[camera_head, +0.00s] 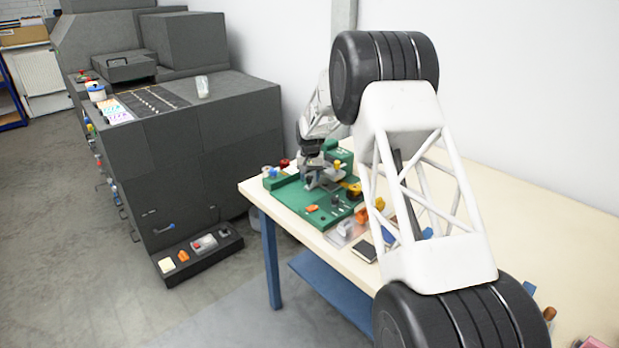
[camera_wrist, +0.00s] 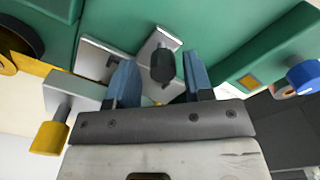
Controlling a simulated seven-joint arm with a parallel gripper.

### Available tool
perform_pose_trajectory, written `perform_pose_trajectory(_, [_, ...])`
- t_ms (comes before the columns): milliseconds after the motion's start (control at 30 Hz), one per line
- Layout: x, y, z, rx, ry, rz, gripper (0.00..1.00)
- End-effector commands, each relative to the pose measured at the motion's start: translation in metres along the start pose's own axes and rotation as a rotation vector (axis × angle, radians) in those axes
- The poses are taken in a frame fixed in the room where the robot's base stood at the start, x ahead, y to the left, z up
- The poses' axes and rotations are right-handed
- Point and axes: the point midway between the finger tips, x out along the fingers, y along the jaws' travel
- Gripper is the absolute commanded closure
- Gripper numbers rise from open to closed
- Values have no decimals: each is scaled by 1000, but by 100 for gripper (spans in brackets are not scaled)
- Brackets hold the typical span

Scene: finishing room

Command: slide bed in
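A green machine base (camera_head: 290,200) lies on the table, with small metal parts, an orange piece and yellow knobs on it. My gripper (camera_head: 314,178) is pointing down over its metal parts. In the wrist view my gripper (camera_wrist: 160,62) has its two blue fingers apart. A dark round knob (camera_wrist: 163,66) shows between the fingertips, in front of a silver metal plate (camera_wrist: 152,45). I cannot tell whether the fingers touch the knob. A silver block (camera_wrist: 75,92) with a yellow knob (camera_wrist: 48,138) is at the left. I cannot tell which part is the bed.
The pale tabletop (camera_head: 575,240) is mostly clear at the right. A dark notebook (camera_head: 363,250) and small loose parts lie in front of the green base. A green block (camera_wrist: 262,50) with a blue knob (camera_wrist: 303,77) stands right of the fingers. A large grey machine (camera_head: 205,130) stands left.

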Motion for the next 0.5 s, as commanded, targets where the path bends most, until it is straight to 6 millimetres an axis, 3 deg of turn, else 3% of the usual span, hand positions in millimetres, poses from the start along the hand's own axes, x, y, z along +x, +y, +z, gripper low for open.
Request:
perform_pose_trajectory(300, [-1,0,0,0,0,0,49])
perform_pose_trajectory(500, [-12,0,0,0,2,0,49])
